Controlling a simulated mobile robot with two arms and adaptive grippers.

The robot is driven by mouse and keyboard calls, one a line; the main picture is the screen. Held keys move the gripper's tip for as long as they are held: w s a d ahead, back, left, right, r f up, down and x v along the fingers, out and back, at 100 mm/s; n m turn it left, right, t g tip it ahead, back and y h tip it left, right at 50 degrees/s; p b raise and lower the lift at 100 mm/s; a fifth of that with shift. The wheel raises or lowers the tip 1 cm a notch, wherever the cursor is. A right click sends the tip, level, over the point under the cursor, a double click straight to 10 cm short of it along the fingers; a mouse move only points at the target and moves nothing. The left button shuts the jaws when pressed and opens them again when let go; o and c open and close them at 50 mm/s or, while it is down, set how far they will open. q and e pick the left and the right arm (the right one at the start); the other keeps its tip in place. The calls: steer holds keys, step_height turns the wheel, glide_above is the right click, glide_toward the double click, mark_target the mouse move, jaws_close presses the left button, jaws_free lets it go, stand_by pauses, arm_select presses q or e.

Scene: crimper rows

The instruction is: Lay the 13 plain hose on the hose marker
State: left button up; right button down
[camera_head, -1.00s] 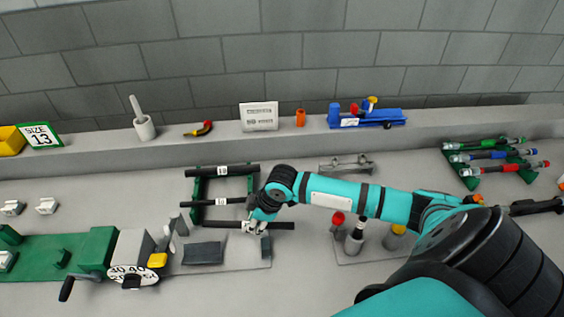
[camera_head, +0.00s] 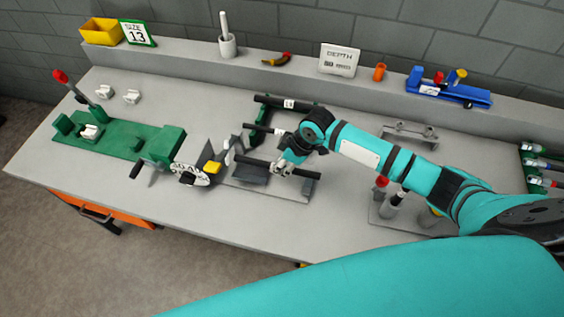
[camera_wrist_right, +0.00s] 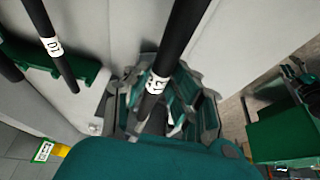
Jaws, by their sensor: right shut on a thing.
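My right gripper (camera_head: 285,166) is shut on a black hose (camera_head: 306,174), held above the bench just in front of the green hose rack (camera_head: 262,138). In the right wrist view the held hose (camera_wrist_right: 180,40) runs between the fingers (camera_wrist_right: 165,98), and its white label seems to read 13. Two other black hoses (camera_head: 305,106) (camera_head: 258,128) lie on the rack. A grey plate with a dark block (camera_head: 250,174) lies below the held hose. Beside it stands a green-based device with a numbered dial (camera_head: 188,175); I cannot tell which is the hose marker. My left gripper is out of view.
A SIZE 13 sign (camera_head: 137,34) and a yellow bin (camera_head: 101,31) stand on the back ledge. A blue tool (camera_head: 448,90) is on the ledge at right. Bottles (camera_head: 391,200) stand right of the plate. The bench front at left is clear.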

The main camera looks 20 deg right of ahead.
step_height(320, 180, down, 2)
steer(key=shift+b, duration=0.45)
step_height(320, 180, down, 3)
steer(key=shift+r+b, duration=0.2)
steer(key=shift+b, duration=0.55)
steer(key=shift+f+b, duration=0.45)
steer(key=shift+f, duration=0.35)
steer(key=shift+f+p, duration=0.1)
steer(key=shift+p, duration=0.2)
steer(key=c, duration=1.1)
jaws_free()
